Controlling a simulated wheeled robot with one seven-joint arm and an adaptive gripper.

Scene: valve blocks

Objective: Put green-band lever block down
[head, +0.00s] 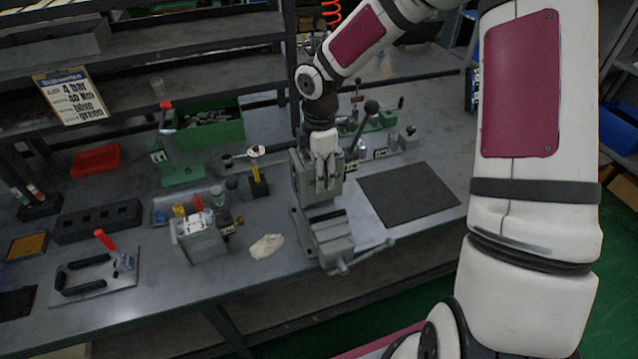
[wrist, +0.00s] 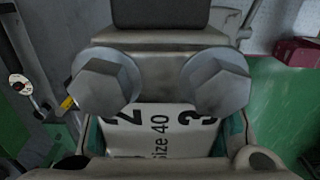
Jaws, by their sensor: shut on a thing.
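My gripper (head: 324,148) is shut on a grey lever block (head: 303,182), which I take to be the green-band lever block. The block is held upright, just behind and above the grey vise (head: 332,236); I cannot tell whether it touches anything below. A lever with a dark ball knob (head: 371,107) rises on its right, seemingly from this block. In the wrist view the block's white label (wrist: 160,130) reads "2", "3" and "size 40", with two hex bolt heads above it and teal edges beside it. The band itself is not clearly seen.
A dark flat mat (head: 407,193) lies bare to the right of the vise. Another grey block (head: 200,242) and a crumpled cloth (head: 266,246) are to the left. A green press (head: 178,172), a green bin (head: 210,130) and a toggle clamp (head: 115,255) stand further left.

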